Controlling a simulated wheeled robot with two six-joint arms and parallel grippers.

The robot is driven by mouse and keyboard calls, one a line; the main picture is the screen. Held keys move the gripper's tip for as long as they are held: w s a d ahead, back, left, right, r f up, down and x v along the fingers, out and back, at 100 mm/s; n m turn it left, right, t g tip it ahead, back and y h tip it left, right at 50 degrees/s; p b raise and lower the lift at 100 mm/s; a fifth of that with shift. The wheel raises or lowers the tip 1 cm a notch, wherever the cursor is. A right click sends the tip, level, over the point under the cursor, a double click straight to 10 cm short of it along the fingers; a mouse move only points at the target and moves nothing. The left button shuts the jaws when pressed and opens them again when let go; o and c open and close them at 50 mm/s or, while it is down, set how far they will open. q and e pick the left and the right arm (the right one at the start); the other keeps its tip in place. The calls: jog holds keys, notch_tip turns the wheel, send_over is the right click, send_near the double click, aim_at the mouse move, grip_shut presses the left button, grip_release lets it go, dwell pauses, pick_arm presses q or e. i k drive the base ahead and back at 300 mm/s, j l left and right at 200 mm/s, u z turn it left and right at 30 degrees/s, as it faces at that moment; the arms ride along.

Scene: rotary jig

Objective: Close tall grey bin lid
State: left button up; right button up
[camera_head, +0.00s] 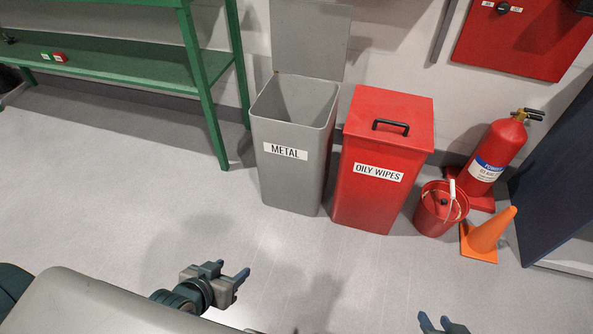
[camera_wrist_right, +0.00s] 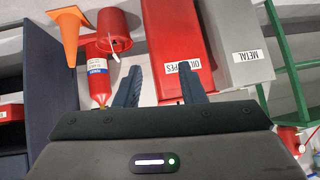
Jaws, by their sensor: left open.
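The tall grey bin (camera_head: 290,178), labelled METAL, stands upright against the wall in the head view. Its grey lid (camera_head: 309,38) is raised, standing up behind the open top. Part of the grey bin also shows in the right wrist view (camera_wrist_right: 238,30). My left gripper (camera_head: 241,277) is at the bottom of the head view, open and empty, well in front of the bin and low in the picture. My right gripper (camera_head: 443,325) is partly cut off at the bottom edge. The right wrist view shows its two fingers (camera_wrist_right: 160,85) apart with nothing between them.
A red OILY WIPES bin (camera_head: 375,203) with a shut lid stands just right of the grey bin. Further right are a red bucket (camera_head: 436,213), a fire extinguisher (camera_head: 497,150) and an orange cone (camera_head: 488,235). A green shelf (camera_head: 120,65) is at left. The floor in front is clear.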

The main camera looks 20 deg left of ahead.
aim_at(310, 38)
jog(key=i+u, duration=0.45)
jog(key=i, duration=0.5)
